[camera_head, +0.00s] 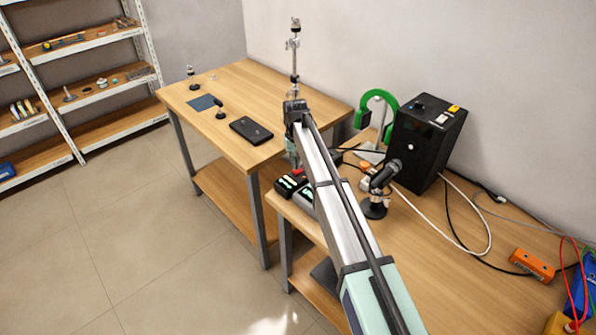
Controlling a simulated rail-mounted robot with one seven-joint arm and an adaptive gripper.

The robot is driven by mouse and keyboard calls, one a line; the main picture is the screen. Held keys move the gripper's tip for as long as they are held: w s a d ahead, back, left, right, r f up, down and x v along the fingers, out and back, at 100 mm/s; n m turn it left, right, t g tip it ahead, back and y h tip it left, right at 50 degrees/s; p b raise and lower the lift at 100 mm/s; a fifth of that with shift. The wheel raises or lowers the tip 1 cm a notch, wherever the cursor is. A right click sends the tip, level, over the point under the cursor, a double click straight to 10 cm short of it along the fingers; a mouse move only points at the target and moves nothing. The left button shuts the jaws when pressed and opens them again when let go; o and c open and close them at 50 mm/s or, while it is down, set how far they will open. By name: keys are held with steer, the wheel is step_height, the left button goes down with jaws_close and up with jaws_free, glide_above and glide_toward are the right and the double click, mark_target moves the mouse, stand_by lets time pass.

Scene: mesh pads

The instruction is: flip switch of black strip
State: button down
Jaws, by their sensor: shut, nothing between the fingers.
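My arm reaches from the lower right up to the gap between the two tables, then bends down. My gripper (294,164) is small, dark and partly hidden by my own arm; it points down over the left end of the near table and is shut with nothing in it. Just below it are small black devices (288,186) with green lit parts. No black strip can be made out for certain; my arm covers part of this area. I cannot see a switch or its position, nor tell whether my gripper touches anything.
The near table (455,265) holds a black speaker box (427,143), a microphone on a stand (385,175), green headphones (377,108), loose cables and an orange box (533,264). The far table (290,92) holds a flat black device (251,130). Shelves (80,92) stand at left.

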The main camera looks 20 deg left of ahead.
mark_target(295, 172)
steer(key=shift+f+b, duration=0.4)
steer(key=shift+f, duration=0.8)
stand_by(0.6)
steer(key=shift+r, duration=0.15)
steer(key=shift+r+p, duration=1.6)
steer(key=shift+r, duration=1.8)
